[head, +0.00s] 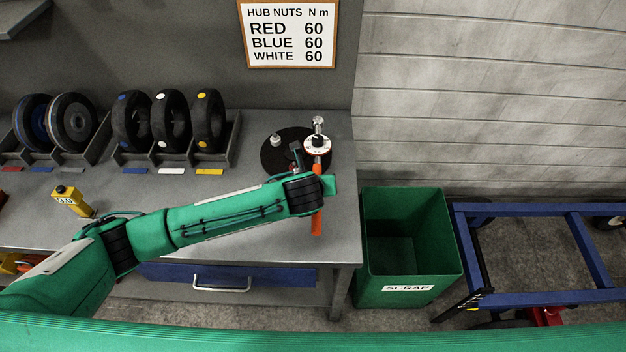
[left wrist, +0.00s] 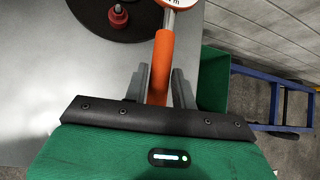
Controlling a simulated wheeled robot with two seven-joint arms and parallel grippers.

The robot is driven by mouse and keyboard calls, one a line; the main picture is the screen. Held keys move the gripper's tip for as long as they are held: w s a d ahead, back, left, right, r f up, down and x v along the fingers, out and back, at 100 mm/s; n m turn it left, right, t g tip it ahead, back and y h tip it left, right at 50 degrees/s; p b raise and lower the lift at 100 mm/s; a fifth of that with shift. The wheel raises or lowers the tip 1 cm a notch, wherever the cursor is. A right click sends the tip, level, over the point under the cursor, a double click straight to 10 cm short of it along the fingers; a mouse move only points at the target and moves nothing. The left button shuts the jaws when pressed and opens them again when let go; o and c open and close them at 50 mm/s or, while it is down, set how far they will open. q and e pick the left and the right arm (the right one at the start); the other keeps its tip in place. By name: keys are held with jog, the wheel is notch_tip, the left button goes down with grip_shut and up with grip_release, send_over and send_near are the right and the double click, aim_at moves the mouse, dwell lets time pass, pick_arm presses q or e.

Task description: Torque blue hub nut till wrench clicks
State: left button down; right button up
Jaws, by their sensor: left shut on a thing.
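The torque wrench (head: 317,222) has an orange handle, a round white dial and a silver head at its far end. It lies over the right part of a round black plate (head: 268,155) on the bench. My left gripper (left wrist: 161,80) is shut on the wrench's orange handle, one grey finger on each side. On the plate, a silver-white nut post (head: 275,140) stands at the left. A red nut post (left wrist: 118,16) shows in the left wrist view. I cannot make out a blue hub nut; whether the wrench head sits on one is unclear. My right gripper is out of view.
A sign (head: 289,34) lists 60 N m for red, blue and white. A green scrap bin (head: 405,291) stands right of the bench, a blue cart frame (head: 530,209) beyond it. Wheels and tyres (head: 170,122) fill racks at the back. A yellow box (head: 72,201) stands at left.

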pick_arm(q)
jog(key=shift+r+p, duration=0.1)
jog(key=shift+p, duration=0.35)
dwell(0.4)
jog(key=shift+f+b, duration=0.4)
jog(key=shift+f, duration=0.75)
dwell(1.1)
jog(key=shift+a+m+h+p, duration=0.4)
jog(key=shift+a+m+p, duration=0.15)
jog(key=shift+a, duration=0.5)
jog(key=shift+w+a+m+h+p, duration=0.2)
jog(key=shift+a+m+h+p, duration=0.3)
jog(key=shift+a, duration=0.55)
jog(key=shift+a, duration=0.15)
jog(key=shift+w+a+m+g+p, duration=0.2)
jog(key=shift+a+m+p, duration=0.1)
jog(key=shift+a, duration=0.2)
jog(key=shift+w+a+m+g+p, duration=0.15)
jog(key=shift+a+m, duration=0.1)
jog(key=shift+a, duration=0.2)
